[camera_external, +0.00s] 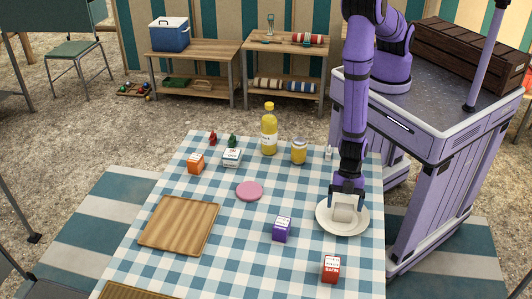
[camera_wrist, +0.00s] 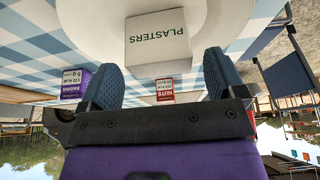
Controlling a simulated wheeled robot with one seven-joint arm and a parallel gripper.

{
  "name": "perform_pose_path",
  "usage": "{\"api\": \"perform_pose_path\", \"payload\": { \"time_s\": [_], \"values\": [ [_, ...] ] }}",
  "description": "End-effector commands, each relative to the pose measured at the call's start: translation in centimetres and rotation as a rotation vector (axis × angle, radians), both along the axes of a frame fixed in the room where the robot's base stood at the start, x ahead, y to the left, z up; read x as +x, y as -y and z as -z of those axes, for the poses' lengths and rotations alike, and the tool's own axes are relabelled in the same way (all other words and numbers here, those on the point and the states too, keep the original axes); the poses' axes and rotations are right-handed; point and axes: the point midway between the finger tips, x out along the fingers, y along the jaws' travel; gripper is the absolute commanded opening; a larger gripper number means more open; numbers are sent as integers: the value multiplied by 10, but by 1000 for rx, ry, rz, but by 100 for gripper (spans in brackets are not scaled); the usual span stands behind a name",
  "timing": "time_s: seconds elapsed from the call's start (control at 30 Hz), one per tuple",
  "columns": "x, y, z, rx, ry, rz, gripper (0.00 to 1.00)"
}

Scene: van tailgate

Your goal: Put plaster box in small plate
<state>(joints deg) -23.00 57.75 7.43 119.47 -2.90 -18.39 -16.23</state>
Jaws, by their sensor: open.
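The white plaster box (camera_external: 343,214), with "PLASTERS" on its side, is on the small white plate (camera_external: 324,224) at the right of the table. In the wrist view the plaster box (camera_wrist: 158,44) shows against the plate (camera_wrist: 90,38), whose rim is partly cut off. My gripper (camera_external: 347,191) is just above the box, pointing down. In the wrist view its fingers (camera_wrist: 161,65) are apart, one toward each side of the box, with gaps visible. The box's underside is hidden.
A purple raisins box (camera_external: 282,229) and a red nuts box (camera_external: 331,268) stand near the plate. A yellow bottle (camera_external: 269,132), a jar (camera_external: 299,151), a pink disc (camera_external: 250,191) and a wooden board (camera_external: 180,224) are also on the checked cloth.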

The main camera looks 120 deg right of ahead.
Motion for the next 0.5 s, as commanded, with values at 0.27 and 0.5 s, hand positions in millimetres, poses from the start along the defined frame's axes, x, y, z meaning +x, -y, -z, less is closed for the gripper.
{"api": "perform_pose_path", "payload": {
  "time_s": [0.27, 0.5],
  "values": [
    [-13, 13, -47, 0, 1, -1, 89],
    [-21, 21, -72, 0, 1, -1, 89]
  ]
}}
